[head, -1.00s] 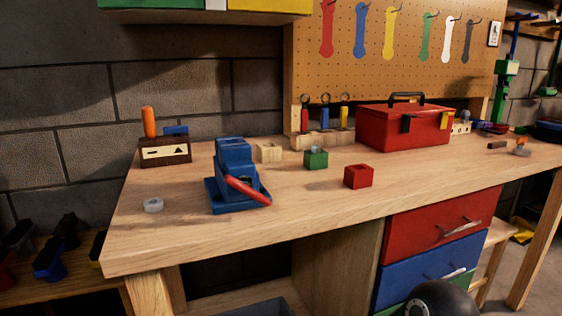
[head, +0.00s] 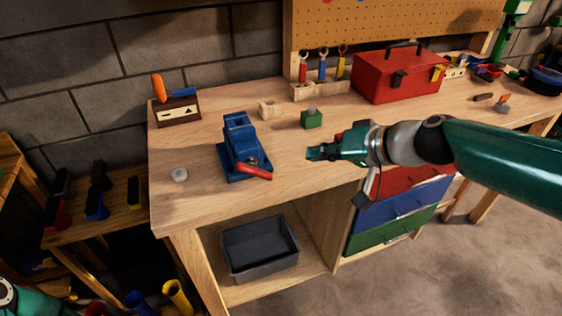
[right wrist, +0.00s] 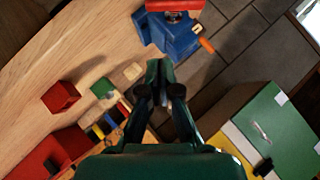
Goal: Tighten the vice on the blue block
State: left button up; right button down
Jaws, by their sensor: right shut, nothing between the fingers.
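The blue vice (head: 240,142) stands on the left part of the workbench, with its red handle (head: 256,172) slanting down toward the front right. I cannot make out a separate blue block in its jaws; everything there is the same blue. In the right wrist view the vice (right wrist: 178,36) is beyond the fingertips, with its red handle (right wrist: 174,5) at the top edge. My right gripper (head: 310,153) is shut and empty, to the right of the vice and apart from it. It also shows in the right wrist view (right wrist: 158,70). My left gripper is not in view.
A green block (head: 311,120) and a wooden block (head: 270,108) stand behind. A red block (right wrist: 61,97) is mostly hidden by my right arm in the head view. A red toolbox (head: 385,80) is at the back.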

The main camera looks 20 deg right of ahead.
aim_at(266, 172)
jog(key=x, duration=0.7)
jog(key=s+f+x, duration=0.1)
jog(key=x, duration=0.2)
jog(key=shift+w+a+f+b, duration=0.1)
jog(key=shift+a+f+b, duration=0.15)
jog(key=shift+a+b, duration=0.15)
jog(key=shift+a+f, duration=0.55)
jog(key=shift+f, duration=0.05)
